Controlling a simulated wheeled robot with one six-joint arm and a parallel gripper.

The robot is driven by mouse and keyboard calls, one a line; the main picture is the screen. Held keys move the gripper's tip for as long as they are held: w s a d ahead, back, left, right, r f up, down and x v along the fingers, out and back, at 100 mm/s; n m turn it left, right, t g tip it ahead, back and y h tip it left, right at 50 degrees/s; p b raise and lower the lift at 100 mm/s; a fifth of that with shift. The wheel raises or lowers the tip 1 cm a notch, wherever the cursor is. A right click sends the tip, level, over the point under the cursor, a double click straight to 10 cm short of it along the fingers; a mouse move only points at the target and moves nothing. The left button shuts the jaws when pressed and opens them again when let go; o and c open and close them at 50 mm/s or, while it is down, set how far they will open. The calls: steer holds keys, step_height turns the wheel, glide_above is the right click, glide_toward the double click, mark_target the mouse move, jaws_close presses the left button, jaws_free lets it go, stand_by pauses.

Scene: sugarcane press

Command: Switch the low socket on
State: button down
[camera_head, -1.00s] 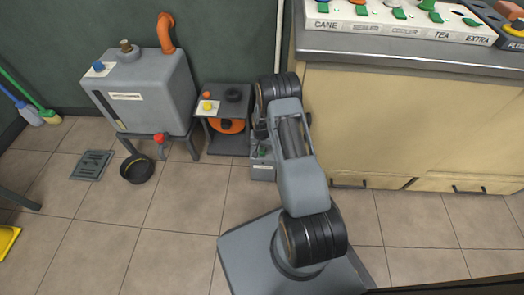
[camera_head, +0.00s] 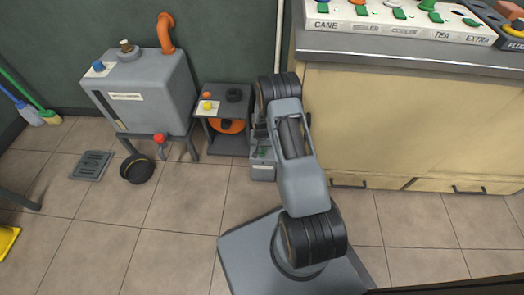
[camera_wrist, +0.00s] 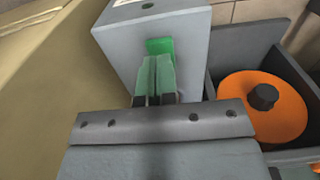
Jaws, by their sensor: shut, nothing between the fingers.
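The low socket is a small grey box (camera_head: 262,172) on the floor between the counter and the small machine in the head view, partly hidden by my arm. In the wrist view the grey box (camera_wrist: 117,35) fills the upper middle, with a green switch (camera_wrist: 160,46) on the face toward me. My gripper (camera_wrist: 156,62) is shut and empty, its fingertips right at the lower edge of the green switch and covering part of it. I cannot tell whether the tips touch it.
A small machine with an orange drum (camera_head: 226,126) stands close beside the box; the drum also shows in the wrist view (camera_wrist: 262,115). The beige counter (camera_head: 400,125) is close on the other side. A grey tank (camera_head: 140,90) and black bowl (camera_head: 137,169) stand left. Floor in front is clear.

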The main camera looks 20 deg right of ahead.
steer(key=shift+f+b, duration=1)
steer(key=shift+f, duration=0.25)
stand_by(1.1)
steer(key=shift+r, duration=0.15)
steer(key=shift+r+p, duration=2.4)
steer(key=shift+r, duration=1)
steer(key=shift+r, duration=0.1)
steer(key=s+a+r+n+t+p, duration=0.15)
steer(key=r+p, duration=0.65)
steer(key=r, duration=1)
steer(key=s+a+r+n+p, duration=0.1)
steer(key=a+r+p, duration=0.4)
steer(key=r, duration=1.3)
steer(key=s+a+r+n+p, duration=0.1)
steer(key=s+r+p, duration=0.5)
steer(key=r, duration=0.5)
steer(key=s+a+r+n+t+p, duration=0.1)
steer(key=s+a+r+p, duration=0.1)
steer(key=s+r+p, duration=0.5)
steer(key=s+a+r+n+t+p, duration=0.1)
steer(key=s+r+p, duration=0.5)
steer(key=r, duration=0.9)
steer(key=shift+s+a+p, duration=0.2)
steer(key=shift+s+p, duration=0.1)
steer(key=shift+p, duration=0.35)
